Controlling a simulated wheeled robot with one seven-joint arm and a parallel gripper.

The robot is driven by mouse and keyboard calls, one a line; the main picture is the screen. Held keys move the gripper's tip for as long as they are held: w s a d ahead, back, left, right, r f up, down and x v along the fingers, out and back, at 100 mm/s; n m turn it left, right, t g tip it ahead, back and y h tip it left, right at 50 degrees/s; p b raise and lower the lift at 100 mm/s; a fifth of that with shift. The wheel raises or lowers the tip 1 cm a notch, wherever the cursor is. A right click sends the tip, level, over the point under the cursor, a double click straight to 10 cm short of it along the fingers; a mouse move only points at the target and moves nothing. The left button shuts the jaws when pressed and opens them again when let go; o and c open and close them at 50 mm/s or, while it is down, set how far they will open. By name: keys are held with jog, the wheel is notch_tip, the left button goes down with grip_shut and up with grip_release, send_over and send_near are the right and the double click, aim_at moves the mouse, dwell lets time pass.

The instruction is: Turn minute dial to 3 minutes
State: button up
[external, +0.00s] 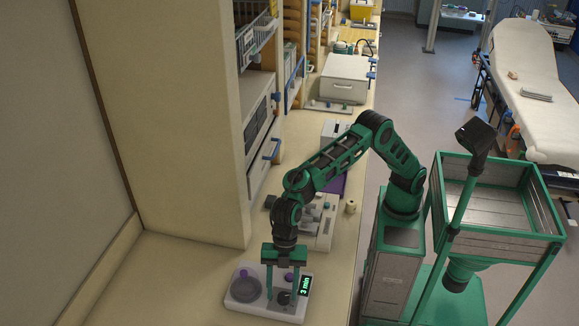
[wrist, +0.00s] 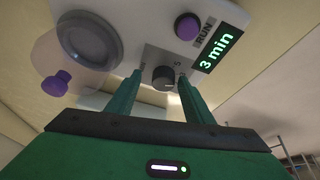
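The small white device (external: 262,308) stands on the counter, and its green display (external: 305,285) reads "3 min". The display also shows "3 min" in the wrist view (wrist: 218,50). The dark minute dial (wrist: 163,77) sits on the panel below the display, with small marks beside it. It is partly visible in the external view (external: 284,297). My gripper (wrist: 160,75) is over the panel with one finger on each side of the dial. The fingers are open, with a visible gap to the dial on both sides.
A purple button (wrist: 187,26) marked RUN is beside the display. A round grey part (wrist: 88,38) and a purple knob (wrist: 57,84) are on the device's other side. A grey apparatus (external: 318,222) stands behind it. The counter to the left (external: 170,285) is clear.

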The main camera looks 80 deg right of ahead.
jog(key=shift+s+r, duration=0.1)
jog(key=shift+s, duration=0.1)
jog(key=shift+r, duration=0.3)
jog(key=v, duration=1)
jog(key=shift+w, duration=0.2)
jog(key=shift+d, duration=0.15)
jog(key=shift+f, duration=0.1)
